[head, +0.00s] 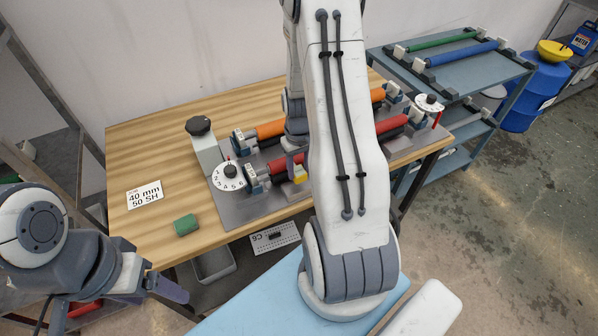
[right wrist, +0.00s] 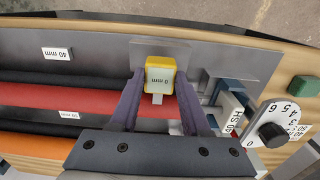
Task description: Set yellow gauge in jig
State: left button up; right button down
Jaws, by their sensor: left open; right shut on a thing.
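The yellow gauge (right wrist: 160,64) is a small block with a grey face marked in mm, held between the two fingers of my right gripper (right wrist: 158,92). In the head view the yellow gauge (head: 299,175) shows small beside my right arm, at the front of the grey roller plate (head: 240,213). It is over the plate, near the red roller (right wrist: 90,93); whether it touches the plate I cannot tell. No part is clearly recognisable as the jig. My left gripper (head: 166,288) is open and empty, low at the left, off the table's front edge.
A green block (head: 186,225) and a 40 mm 50 SH card (head: 145,194) lie on the wooden table. A numbered dial (head: 229,177) and black knob (head: 199,126) stand at the plate's left end. An orange roller (head: 270,129) lies behind. A blue-grey rack (head: 465,75) stands right.

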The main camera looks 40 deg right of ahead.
aim_at(299, 171)
notch_tip(299, 171, down, 3)
jog(key=shift+r, duration=0.2)
jog(key=shift+f, duration=0.1)
jog(key=shift+f, duration=0.25)
jog(key=shift+c, duration=1.8)
grip_release()
